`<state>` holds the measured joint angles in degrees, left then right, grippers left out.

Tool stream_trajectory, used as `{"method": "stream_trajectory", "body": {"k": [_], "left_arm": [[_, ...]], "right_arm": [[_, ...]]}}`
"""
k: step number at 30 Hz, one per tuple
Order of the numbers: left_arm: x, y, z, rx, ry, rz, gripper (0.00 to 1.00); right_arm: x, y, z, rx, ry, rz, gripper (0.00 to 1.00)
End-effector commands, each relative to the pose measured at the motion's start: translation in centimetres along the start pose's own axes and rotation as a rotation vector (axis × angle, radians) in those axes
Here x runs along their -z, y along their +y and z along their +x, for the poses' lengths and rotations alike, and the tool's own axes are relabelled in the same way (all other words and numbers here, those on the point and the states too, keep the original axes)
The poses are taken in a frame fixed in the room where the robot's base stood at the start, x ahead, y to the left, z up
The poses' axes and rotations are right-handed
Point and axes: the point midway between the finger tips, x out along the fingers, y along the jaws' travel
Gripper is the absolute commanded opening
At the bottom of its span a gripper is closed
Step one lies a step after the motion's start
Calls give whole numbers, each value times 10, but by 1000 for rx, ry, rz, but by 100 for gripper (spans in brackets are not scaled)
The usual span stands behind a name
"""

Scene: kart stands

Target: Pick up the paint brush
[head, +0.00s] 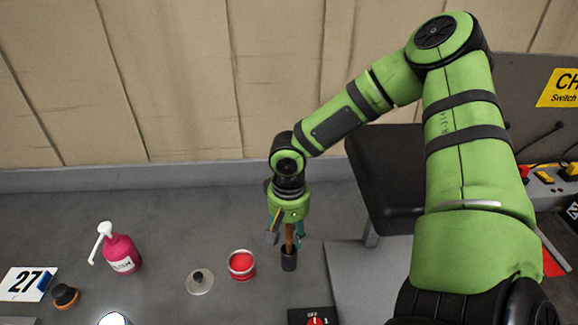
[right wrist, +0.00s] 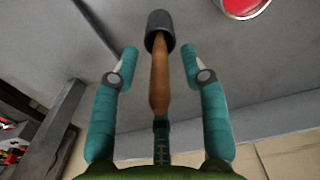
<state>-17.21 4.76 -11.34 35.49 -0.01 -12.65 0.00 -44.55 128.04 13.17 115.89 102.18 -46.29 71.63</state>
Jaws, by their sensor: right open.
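The paint brush (head: 289,236) stands upright on the grey floor, with a brown wooden handle and a dark cylindrical lower end (head: 288,261). I cannot tell whether that dark end is part of the brush or a small holder. My right gripper (head: 286,240) points down from above, over the handle. In the right wrist view the brush handle (right wrist: 160,80) lies between the two teal fingers of the right gripper (right wrist: 159,65). The fingers are open, with a gap on each side of the handle. The left gripper is not in view.
An open red paint can (head: 242,265) stands just left of the brush, with a round lid (head: 200,281) beside it. A pink pump bottle (head: 122,255) is further left. A black seat (head: 385,170) and a grey panel (head: 355,275) are to the right. A wall (head: 180,80) is behind.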

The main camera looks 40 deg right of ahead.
Motion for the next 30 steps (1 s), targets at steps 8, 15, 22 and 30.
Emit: {"method": "stream_trajectory", "body": {"k": [8, 15, 22, 30], "left_arm": [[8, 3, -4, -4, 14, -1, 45], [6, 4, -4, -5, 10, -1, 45], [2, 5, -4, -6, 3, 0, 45], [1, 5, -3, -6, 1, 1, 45]], "right_arm": [[0, 0, 19, 1, -1, 1, 45], [0, 0, 19, 1, 0, 1, 22], [0, 0, 19, 1, 0, 1, 0], [0, 0, 17, 1, 1, 2, 0]]}}
